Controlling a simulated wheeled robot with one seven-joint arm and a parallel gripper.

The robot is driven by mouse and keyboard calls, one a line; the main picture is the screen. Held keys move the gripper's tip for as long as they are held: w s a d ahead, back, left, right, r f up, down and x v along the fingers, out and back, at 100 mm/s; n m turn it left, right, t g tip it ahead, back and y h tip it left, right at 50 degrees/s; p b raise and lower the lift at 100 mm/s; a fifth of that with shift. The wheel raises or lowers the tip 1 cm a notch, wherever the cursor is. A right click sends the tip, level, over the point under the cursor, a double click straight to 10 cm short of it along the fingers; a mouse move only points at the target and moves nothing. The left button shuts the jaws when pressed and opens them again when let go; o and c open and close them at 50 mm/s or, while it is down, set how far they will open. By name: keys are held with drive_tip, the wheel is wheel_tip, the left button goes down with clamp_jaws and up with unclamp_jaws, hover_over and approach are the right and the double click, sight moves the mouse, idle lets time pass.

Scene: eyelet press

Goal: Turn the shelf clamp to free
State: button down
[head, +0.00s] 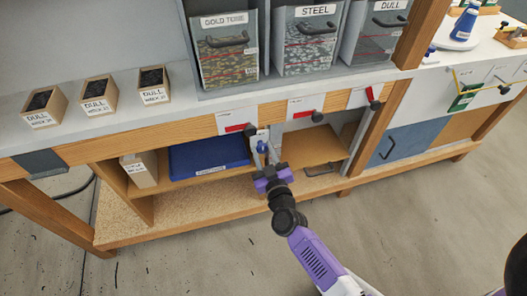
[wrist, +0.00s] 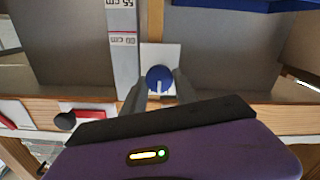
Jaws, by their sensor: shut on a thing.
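The shelf clamp is a round blue knob (wrist: 158,76) with a white pointer mark, set on a white plate (wrist: 172,54). In the wrist view the mark points toward the bottom of the picture. In the head view the knob (head: 262,147) shows small, below the worktop's wooden front edge, and its mark is too small to read. My gripper (head: 267,168) reaches it from the front. In the wrist view the two grey fingers of my gripper (wrist: 159,90) are shut on the knob's left and right sides. No lettering shows on the plate.
A scale strip (wrist: 124,55) runs beside the plate. Red-barred labels (head: 235,128) with black knobs line the wooden edge. A blue tray (head: 208,156) and a small box (head: 139,170) are on the shelf left of my gripper. Labelled bins (head: 228,60) stand above. Open floor lies in front.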

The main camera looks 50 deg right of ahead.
drive_tip(key=shift+m, duration=0.3)
drive_tip(key=m+p, duration=0.1)
drive_tip(key=m, duration=0.7)
drive_tip(key=shift+s+d, duration=0.1)
drive_tip(key=m, duration=0.4)
drive_tip(key=shift+f+m, duration=0.15)
drive_tip(key=shift+m, duration=0.15)
drive_tip(key=m+b, duration=0.1)
drive_tip(key=m, duration=0.3)
drive_tip(key=shift+s+d+m, duration=0.1)
drive_tip(key=shift+m, duration=0.2)
drive_tip(key=c, duration=0.9)
unclamp_jaws()
drive_tip(key=shift+c, duration=0.2)
